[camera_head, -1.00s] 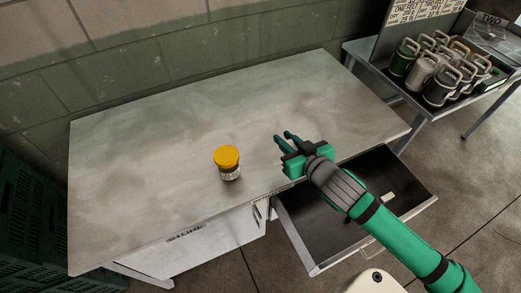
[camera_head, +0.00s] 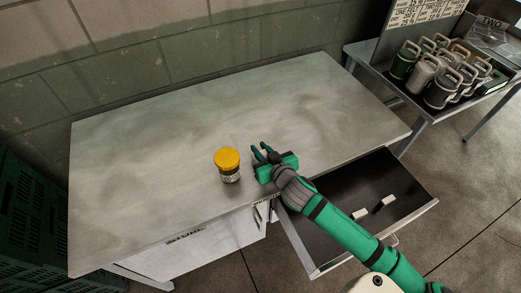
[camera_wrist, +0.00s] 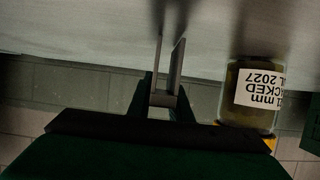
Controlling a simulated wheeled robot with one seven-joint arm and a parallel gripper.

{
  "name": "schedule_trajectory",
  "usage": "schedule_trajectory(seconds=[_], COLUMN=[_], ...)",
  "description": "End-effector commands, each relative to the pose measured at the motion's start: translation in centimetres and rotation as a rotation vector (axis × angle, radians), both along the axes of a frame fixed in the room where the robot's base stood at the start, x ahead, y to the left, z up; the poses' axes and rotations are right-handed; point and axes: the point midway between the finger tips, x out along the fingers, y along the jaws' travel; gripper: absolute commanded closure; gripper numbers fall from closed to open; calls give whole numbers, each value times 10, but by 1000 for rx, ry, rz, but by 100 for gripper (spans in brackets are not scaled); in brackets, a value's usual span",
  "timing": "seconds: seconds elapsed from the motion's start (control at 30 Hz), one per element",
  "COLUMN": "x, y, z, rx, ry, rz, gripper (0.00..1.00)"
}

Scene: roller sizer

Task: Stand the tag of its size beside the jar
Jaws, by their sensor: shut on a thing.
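The jar (camera_head: 229,170) with a yellow lid stands upright on the grey table. In the wrist view the jar (camera_wrist: 250,85) appears upside down at the right; its white label is partly readable, with "1 mm", "CKED" and "2027", and the size's start is unclear. My gripper (camera_head: 264,150) is just right of the jar, low over the table, with a small gap between them. In the wrist view my gripper (camera_wrist: 167,75) is shut on a thin grey piece, seen nearly edge-on, apparently a tag. Its face and writing are hidden, and I cannot tell whether it touches the table.
The open drawer (camera_head: 320,255) under the table's front right holds small white pieces (camera_head: 389,200), (camera_head: 360,213), apparently tags. A side table at the right carries several handled jars or mugs (camera_head: 440,88) and a printed board (camera_head: 415,12). The table's left and back are clear.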

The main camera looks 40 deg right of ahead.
Motion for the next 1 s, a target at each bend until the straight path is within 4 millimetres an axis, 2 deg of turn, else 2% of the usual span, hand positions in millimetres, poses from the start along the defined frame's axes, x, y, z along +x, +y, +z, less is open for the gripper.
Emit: schedule_trajectory(seconds=[0.33, 0.37, 0.4, 0.43, 0.77, 1.0], x=[0, 0, 0, 0, 0, -24], y=[0, 0, 0, 0, 0, 4], z=[-5, -5, -5, -5, -3, 8], rx=[0, -1, -1, -1, -2, -2], ry=[0, 0, 0, 0, 0, -2], rz=[0, 0, 0, 0, 1, -1], gripper=[100, 77, 68, 63, 63, 63])
